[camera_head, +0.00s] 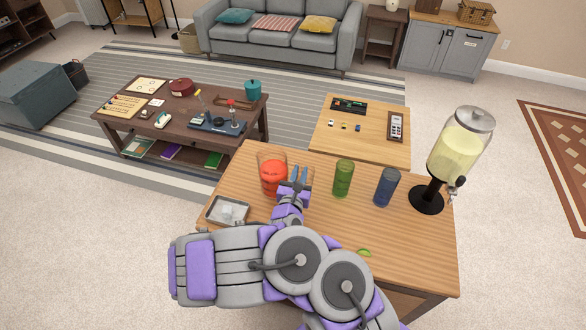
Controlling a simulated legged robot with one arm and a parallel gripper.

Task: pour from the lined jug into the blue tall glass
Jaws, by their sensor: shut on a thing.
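The jug (272,172) is clear and holds red liquid. It stands upright at the back left of the wooden table, and I cannot tell whether its base touches the tabletop. My gripper (298,175) is at the jug's right side, shut on it, apparently at the handle. My gripper and arm hide part of the jug's lower right side. The blue tall glass (386,188) stands upright on the same table, to the right of the jug and apart from it.
A green glass (343,178) stands between the jug and the blue glass. A drink dispenser (459,150) on a black stand is at the right. A metal tray (228,211) with clear pieces lies at the left; a green slice (364,252) lies near the front. The wooden table's (420,255) right front is clear.

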